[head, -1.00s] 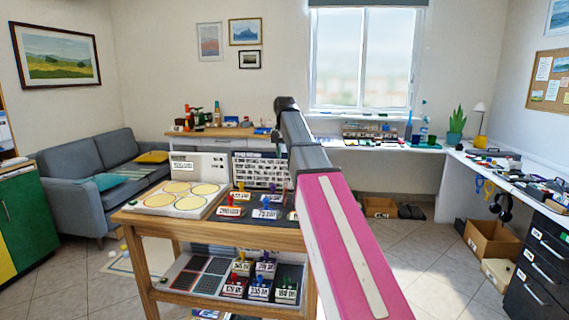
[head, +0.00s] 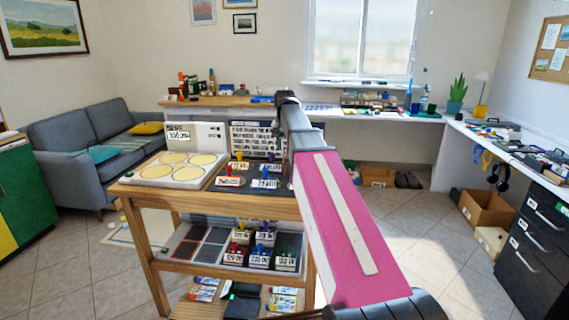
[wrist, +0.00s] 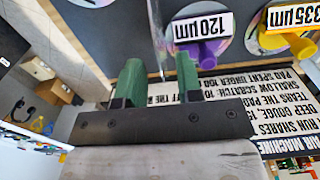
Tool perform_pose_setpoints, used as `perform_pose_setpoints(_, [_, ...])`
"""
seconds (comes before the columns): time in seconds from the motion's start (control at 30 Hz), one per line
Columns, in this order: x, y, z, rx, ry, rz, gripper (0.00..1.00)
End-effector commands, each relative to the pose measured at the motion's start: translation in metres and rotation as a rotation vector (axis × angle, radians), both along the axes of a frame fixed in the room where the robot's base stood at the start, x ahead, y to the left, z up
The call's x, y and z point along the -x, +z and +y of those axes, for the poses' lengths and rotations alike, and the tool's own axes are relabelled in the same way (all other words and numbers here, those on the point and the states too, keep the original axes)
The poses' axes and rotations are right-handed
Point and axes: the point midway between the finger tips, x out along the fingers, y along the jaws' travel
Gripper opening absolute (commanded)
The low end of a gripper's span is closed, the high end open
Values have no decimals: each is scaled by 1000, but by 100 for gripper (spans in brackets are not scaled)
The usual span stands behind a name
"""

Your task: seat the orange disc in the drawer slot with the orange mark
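I cannot make out an orange disc or an orange-marked drawer slot for sure in either view. A disc with a yellow handle (wrist: 298,45), labelled 335 µm, lies further right. In the head view the wooden cart (head: 222,203) carries small labelled discs with coloured handles on its top and middle shelves.
A white panel with round yellow pads (head: 152,171) is at the cart's top left. A printed instruction sign (head: 256,139) stands at the back. Desks line the walls, and black drawers (head: 540,245) stand at right.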

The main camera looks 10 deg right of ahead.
Motion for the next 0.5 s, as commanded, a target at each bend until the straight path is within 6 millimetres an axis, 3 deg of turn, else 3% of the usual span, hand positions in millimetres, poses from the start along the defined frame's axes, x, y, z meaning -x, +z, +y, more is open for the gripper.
perform_pose_setpoints(0.3, [3, -40, 2, 0, 0, 2, 33])
perform_pose_setpoints(0.5, [2, -44, 2, 0, 0, 0, 33])
